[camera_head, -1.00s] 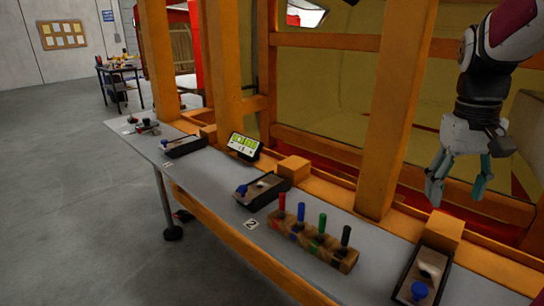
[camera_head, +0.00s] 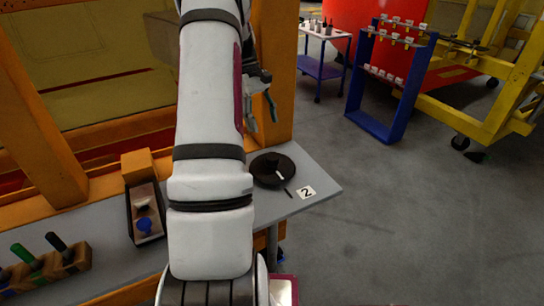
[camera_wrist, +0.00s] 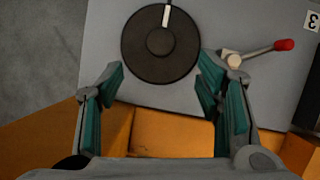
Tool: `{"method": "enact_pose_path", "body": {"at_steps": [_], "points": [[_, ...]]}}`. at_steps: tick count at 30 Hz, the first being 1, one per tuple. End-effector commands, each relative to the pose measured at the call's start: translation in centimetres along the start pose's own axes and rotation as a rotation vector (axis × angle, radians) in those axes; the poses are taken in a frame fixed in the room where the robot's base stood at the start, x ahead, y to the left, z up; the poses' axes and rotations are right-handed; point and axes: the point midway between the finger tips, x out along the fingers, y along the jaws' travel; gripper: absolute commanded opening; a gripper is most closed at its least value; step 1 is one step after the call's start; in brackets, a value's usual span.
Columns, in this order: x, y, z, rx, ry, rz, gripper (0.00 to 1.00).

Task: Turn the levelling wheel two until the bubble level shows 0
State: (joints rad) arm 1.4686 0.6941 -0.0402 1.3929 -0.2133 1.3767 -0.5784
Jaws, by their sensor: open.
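A round black wheel (camera_head: 273,172) with a raised hub and a white mark lies flat on the grey bench. A label reading "2" (camera_head: 307,192) is beside it. In the wrist view, a dark wheel (camera_wrist: 160,65) with a white mark pointing up lies beyond the fingertips; it appears to be the same one. My gripper (camera_head: 262,112) is above and behind the wheel in the head view. In the wrist view, its teal fingers (camera_wrist: 160,88) are open, apart and empty, with the wheel's near edge roughly between their tips. No bubble level shows in the current views.
A lever with a red knob (camera_wrist: 284,45) stands right of the wheel, close to my right finger, with a label "3" (camera_wrist: 312,20) beyond. An orange post (camera_head: 272,125) rises behind the wheel. A block with coloured pegs (camera_head: 45,270) is at left. Open floor lies right of the bench.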

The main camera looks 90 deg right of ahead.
Motion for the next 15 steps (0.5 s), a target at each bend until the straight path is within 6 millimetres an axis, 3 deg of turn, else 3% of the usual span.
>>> {"method": "enact_pose_path", "body": {"at_steps": [15], "points": [[9.6,-0.1,0.1,0.0,-0.003,-0.003,0.59]]}}
